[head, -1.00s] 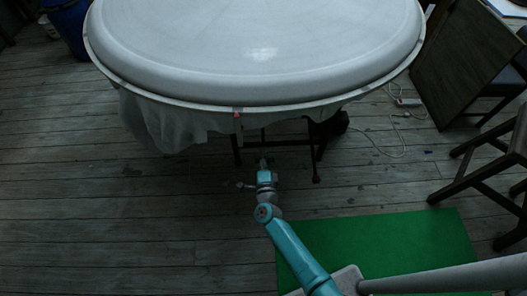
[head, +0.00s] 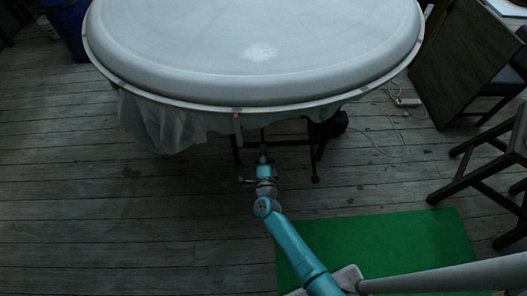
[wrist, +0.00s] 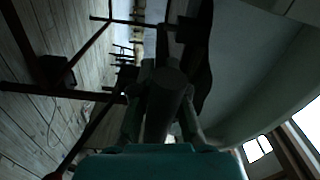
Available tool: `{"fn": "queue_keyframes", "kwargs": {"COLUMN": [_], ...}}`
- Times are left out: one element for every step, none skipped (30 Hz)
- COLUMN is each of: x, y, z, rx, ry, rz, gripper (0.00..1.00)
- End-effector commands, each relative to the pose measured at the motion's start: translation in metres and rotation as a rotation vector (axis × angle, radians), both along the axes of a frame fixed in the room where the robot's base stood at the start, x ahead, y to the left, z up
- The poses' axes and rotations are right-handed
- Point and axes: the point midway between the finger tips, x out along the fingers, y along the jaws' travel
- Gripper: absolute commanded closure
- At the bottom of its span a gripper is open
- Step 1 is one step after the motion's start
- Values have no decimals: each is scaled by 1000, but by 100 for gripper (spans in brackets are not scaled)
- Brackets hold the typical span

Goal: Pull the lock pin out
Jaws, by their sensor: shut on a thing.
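My gripper (head: 262,158) is below the front rim of the large white round mould (head: 255,60), near the dark stand (head: 290,143). In the wrist view my gripper (wrist: 165,80) has its two fingers on either side of a dark, thick cylindrical piece, which I take to be the lock pin (wrist: 163,108). The gripper is shut on it. The far end of the pin is dark, and I cannot tell whether it still sits in a hole. The pin cannot be made out in the head view.
A translucent sheet (head: 150,125) hangs under the rim on the left. A green mat (head: 390,245) and wooden stool (head: 490,165) lie right; left floor is clear.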

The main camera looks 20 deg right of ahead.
Motion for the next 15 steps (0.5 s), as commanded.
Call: {"fn": "queue_keyframes", "kwargs": {"x": [0,0,0,0,1,1,1,0,0,0,0,0,0,0,0], "y": [0,-1,-1,-1,-1,-1,-1,-1,-1,-1,-1,-1,0,0,0], "z": [-5,-8,-13,-18,-22,-27,-30,-34,-37,-40,-41,-42,-43,-44,-44], "rx": [1,0,-1,-1,-1,-1,-2,-1,-2,0,0,0,0,1,2], "ry": [3,4,5,6,5,5,4,5,4,4,3,2,1,2,2], "rz": [-2,-3,-3,-3,-4,-4,-4,-4,-3,-2,-2,-1,-1,0,-1], "gripper": [100,100,100,100,100,100,100,100,100,100,100,100,100,100,100]}}
